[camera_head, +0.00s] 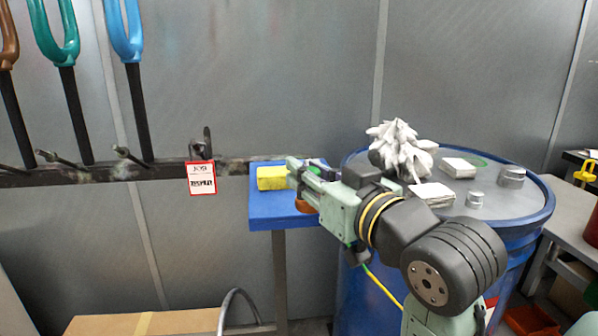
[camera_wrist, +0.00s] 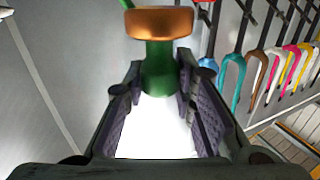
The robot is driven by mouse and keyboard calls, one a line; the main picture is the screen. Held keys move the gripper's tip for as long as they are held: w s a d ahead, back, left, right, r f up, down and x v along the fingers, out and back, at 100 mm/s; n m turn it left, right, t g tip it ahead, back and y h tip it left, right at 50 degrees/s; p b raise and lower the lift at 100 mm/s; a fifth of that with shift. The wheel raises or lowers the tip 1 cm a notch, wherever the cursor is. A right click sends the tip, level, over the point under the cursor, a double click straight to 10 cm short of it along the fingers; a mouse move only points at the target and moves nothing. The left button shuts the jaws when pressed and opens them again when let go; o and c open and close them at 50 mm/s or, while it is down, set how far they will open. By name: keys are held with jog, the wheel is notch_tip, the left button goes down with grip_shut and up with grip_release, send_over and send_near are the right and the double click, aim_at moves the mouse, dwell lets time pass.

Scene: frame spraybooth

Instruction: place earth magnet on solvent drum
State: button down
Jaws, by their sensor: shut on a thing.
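My gripper (camera_head: 303,172) is shut on a green piece with a copper-coloured end, which I take to be the earth magnet (camera_head: 305,206). It hangs at the right edge of a small blue table, and my gripper partly hides it. In the wrist view the green stem of the earth magnet (camera_wrist: 158,65) stands between the fingers of my gripper (camera_wrist: 158,88), with the copper block beyond the tips. The solvent drum (camera_head: 530,212), blue with a grey top, stands to the right, partly behind my arm.
The drum's top bears a white glove-like cluster (camera_head: 402,150), white boxes (camera_head: 459,167) and small tins (camera_head: 512,176). Bare grey top shows between them. A yellow block (camera_head: 271,178) sits on the blue table (camera_head: 262,215). A rack with coloured forks (camera_head: 128,30) lines the wall at left.

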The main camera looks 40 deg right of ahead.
jog(key=w+d, duration=0.1)
jog(key=w, duration=0.1)
jog(key=w+d+p, duration=0.1)
jog(key=w+d, duration=0.1)
jog(key=w, duration=0.1)
jog(key=w+d, duration=0.2)
jog(key=shift+w+f+p, duration=0.35)
jog(key=shift+w+p, duration=0.05)
jog(key=f, duration=0.1)
jog(key=f+p, duration=0.1)
jog(key=shift+w+d+f, duration=0.3)
jog(key=shift+w+f, duration=0.05)
jog(key=shift+w, duration=0.05)
jog(key=shift+f, duration=0.5)
jog(key=shift+a+f, duration=0.1)
jog(key=shift+f, duration=0.1)
jog(key=c, duration=1.3)
grip_release()
jog(key=shift+c, duration=0.2)
jog(key=shift+r, duration=0.1)
